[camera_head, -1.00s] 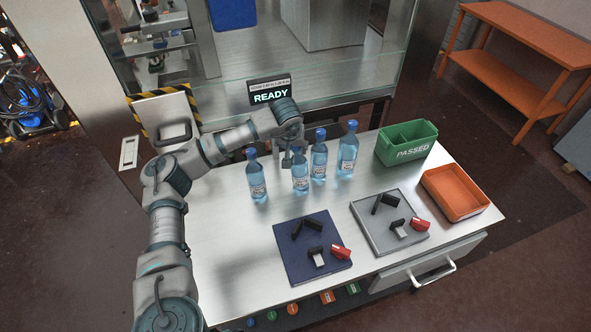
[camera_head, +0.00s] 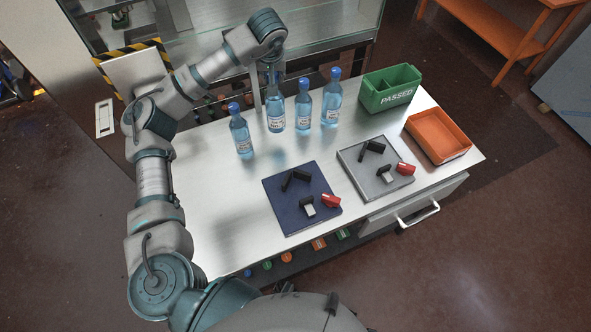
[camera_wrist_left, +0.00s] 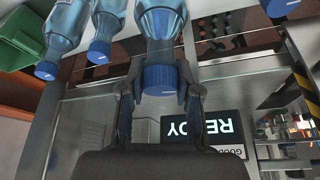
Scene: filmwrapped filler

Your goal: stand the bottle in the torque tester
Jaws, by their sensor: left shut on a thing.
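My left gripper (camera_head: 271,68) is shut on the neck of a blue bottle (camera_head: 275,112), just under its cap. The bottle hangs upright a little above the table, with a faint reflection below it. In the left wrist view the fingers (camera_wrist_left: 160,88) flank its blue cap (camera_wrist_left: 161,80). Other blue-capped bottles stand on the table: one to the left (camera_head: 241,136) and two to the right (camera_head: 303,106) (camera_head: 331,102). A blue plate (camera_head: 280,212) and a grey plate (camera_head: 355,168) each carry black blocks and a red part. I cannot tell which is the torque tester.
A green divided bin marked PASSED (camera_head: 388,97) and an orange tray (camera_head: 463,154) sit at the table's right. The metal table (camera_head: 215,215) is clear at front left. A glass-fronted cabinet stands behind; its READY sign (camera_wrist_left: 203,131) shows in the wrist view.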

